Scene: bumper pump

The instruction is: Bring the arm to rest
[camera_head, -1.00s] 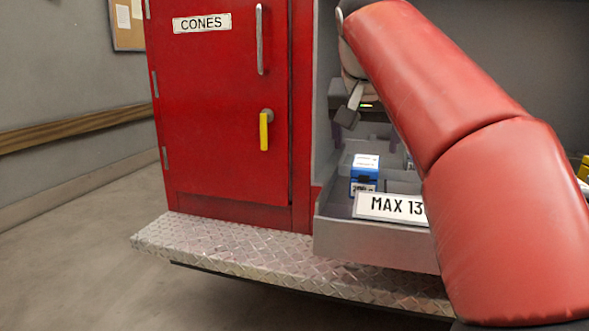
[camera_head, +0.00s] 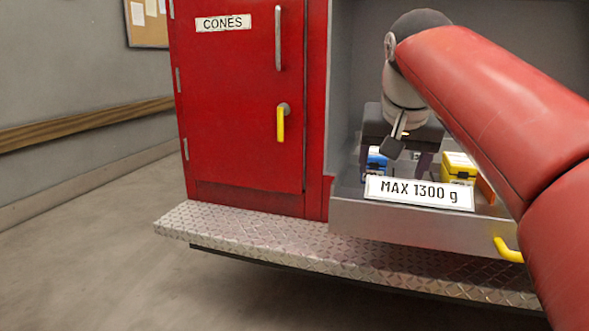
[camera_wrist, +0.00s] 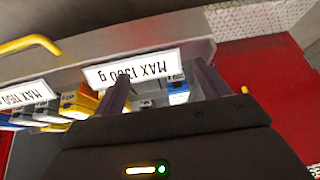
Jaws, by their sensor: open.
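My red arm reaches in from the right in the head view. My gripper (camera_head: 407,168) is open, pointing down over the grey drawer (camera_head: 400,220) labelled MAX 1300 g. Its fingers partly overlap the drawer's contents in view. A blue-and-white box (camera_head: 376,163) and a yellow box (camera_head: 458,165) stand in the drawer, left and right of the gripper. In the wrist view the two dark fingers of my gripper (camera_wrist: 160,88) are spread with nothing held between them. The upside-down MAX 1300 g label (camera_wrist: 135,69) and the blue-and-white box (camera_wrist: 177,91) show beyond them.
A red CONES cabinet door (camera_head: 235,130) with a yellow lever (camera_head: 281,124) stands left of the drawer. A metal tread-plate step (camera_head: 250,233) runs below. A yellow handle (camera_head: 508,250) juts from the drawer front. The floor at left is clear.

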